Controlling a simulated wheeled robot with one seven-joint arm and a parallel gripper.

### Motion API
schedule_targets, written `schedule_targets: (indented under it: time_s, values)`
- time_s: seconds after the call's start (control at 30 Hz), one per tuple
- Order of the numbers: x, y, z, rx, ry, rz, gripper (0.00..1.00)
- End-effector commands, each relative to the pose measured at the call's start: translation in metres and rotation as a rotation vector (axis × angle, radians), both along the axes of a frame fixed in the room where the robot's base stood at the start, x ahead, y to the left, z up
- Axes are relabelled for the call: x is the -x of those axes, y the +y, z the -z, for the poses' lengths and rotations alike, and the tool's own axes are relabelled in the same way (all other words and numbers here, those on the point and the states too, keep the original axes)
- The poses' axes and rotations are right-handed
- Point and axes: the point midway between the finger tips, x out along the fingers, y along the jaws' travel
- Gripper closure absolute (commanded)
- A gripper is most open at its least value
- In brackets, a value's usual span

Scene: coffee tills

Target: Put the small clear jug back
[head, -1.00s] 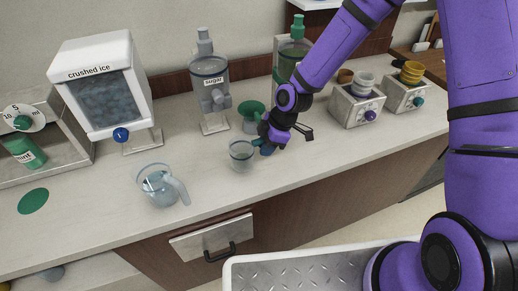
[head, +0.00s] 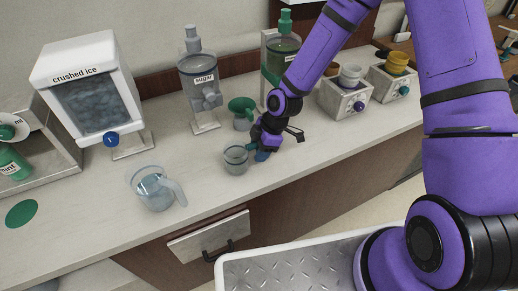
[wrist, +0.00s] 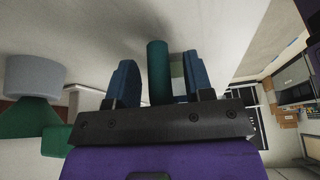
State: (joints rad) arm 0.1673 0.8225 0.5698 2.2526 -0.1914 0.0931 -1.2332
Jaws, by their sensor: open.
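The small clear jug (head: 236,160) stands upright on the counter, just left of my gripper (head: 262,152) in the head view. It looks smaller than another clear jug (head: 152,190) with a clear handle, farther left. In the wrist view, a teal upright bar (wrist: 157,70), which seems to be the small jug's handle, stands between the two blue fingers of my gripper (wrist: 160,80). The fingers are apart, with a gap on the right side of the bar. The jug's body is not clearly seen in the wrist view.
A green funnel (head: 241,106) stands close behind the small jug. The sugar dispenser (head: 203,82), crushed ice dispenser (head: 95,98) and green-filled dispenser (head: 284,50) line the back. A flat green disc (head: 21,213) lies far left. The counter between the two jugs is clear.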

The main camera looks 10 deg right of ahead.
Motion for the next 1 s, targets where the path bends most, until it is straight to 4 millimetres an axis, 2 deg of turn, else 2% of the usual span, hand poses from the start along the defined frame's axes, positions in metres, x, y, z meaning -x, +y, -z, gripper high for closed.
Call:
schedule_targets:
  time_s: [0.17, 0.7, 1.0]
  values:
    - [-0.001, -0.003, -0.010, 0.000, -0.002, 0.001, 0.53]
    - [-0.004, -0.036, -0.089, 0.000, -0.003, 0.003, 0.53]
    - [-0.004, -0.045, -0.111, 0.000, -0.001, 0.000, 0.53]
